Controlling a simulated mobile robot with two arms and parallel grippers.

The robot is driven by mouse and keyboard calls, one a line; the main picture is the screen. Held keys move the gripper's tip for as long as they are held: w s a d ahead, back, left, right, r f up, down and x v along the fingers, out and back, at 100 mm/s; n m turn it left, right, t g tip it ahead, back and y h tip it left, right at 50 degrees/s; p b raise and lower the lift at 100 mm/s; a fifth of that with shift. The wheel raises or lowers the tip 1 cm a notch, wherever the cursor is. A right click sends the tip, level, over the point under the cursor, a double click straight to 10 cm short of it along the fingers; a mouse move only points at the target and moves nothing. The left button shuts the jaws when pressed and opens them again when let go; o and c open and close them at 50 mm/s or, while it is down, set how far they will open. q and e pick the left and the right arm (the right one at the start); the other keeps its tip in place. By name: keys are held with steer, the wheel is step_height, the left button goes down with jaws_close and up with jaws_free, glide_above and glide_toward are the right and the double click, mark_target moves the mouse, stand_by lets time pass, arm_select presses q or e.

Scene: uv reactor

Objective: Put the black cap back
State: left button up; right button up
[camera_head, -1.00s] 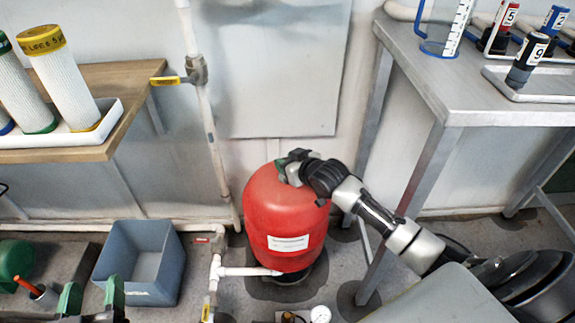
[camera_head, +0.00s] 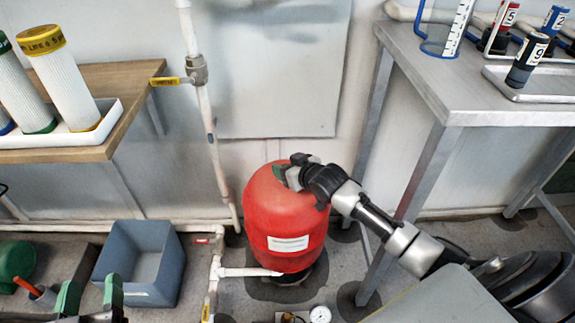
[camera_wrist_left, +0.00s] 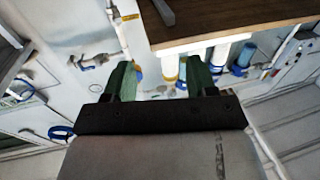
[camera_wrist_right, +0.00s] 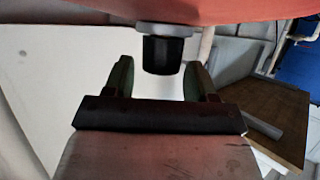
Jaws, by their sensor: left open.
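The red tank (camera_head: 287,215) stands upright on the floor, and its side fills the top of the right wrist view (camera_wrist_right: 225,10). In that view the black cap (camera_wrist_right: 158,55) sits against a grey ring fitting (camera_wrist_right: 163,29) on the tank. My right gripper (camera_head: 288,170) is at the tank's top; in its wrist view (camera_wrist_right: 159,78) its green fingers are open, one on each side of the cap with gaps. The head view does not show the cap clearly. My left gripper (camera_head: 91,292) is open and empty at the lower left, also in its wrist view (camera_wrist_left: 156,78).
A blue-grey bin (camera_head: 140,265) stands left of the tank. White pipes (camera_head: 248,271) run beside the tank's base, near a gauge (camera_head: 320,314). A metal table (camera_head: 480,90) stands right, a wooden table (camera_head: 110,84) left with filter cartridges.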

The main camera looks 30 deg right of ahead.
steer(key=shift+o, duration=0.3)
steer(key=shift+r, duration=0.15)
